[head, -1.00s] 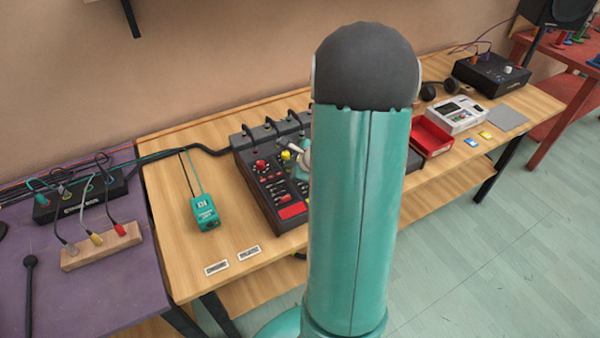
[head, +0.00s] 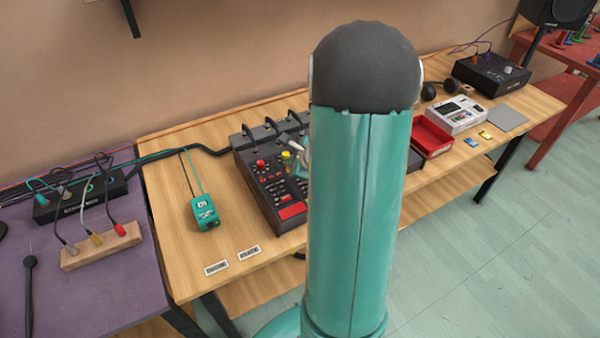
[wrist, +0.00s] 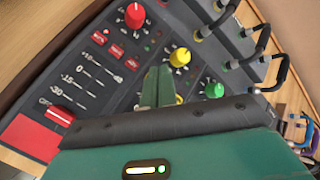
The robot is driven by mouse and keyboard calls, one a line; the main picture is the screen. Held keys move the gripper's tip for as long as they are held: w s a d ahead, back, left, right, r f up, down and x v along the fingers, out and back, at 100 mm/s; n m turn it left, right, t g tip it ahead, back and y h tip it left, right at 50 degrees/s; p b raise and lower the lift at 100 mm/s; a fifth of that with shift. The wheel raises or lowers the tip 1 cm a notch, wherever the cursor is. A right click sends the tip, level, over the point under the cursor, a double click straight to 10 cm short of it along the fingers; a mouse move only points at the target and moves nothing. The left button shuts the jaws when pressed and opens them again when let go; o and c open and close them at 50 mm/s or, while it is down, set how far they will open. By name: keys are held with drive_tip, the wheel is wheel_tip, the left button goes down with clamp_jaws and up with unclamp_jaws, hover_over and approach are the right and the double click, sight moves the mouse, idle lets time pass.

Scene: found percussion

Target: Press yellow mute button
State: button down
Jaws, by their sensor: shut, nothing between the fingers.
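The mixer (head: 250,190) stands on the wooden table, its right part hidden behind my arm. In the wrist view its panel (wrist: 70,75) shows a red knob (wrist: 134,15), a yellow knob (wrist: 180,57) and a green knob (wrist: 214,89) in separate columns. My gripper (wrist: 158,74) is shut and empty, its fingertips over the panel just below and left of the yellow knob. A small yellow piece (wrist: 179,99) shows beside the fingers; I cannot tell whether it is the mute button. Whether the fingertips touch the panel is unclear.
Red buttons (wrist: 115,50) sit in the red knob's column. Black cables (wrist: 245,60) arch from the mixer's back edge. A teal box (head: 205,212) lies left of the mixer, a red tray (head: 432,138) right of it.

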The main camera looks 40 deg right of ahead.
drive_tip(key=shift+r, duration=3)
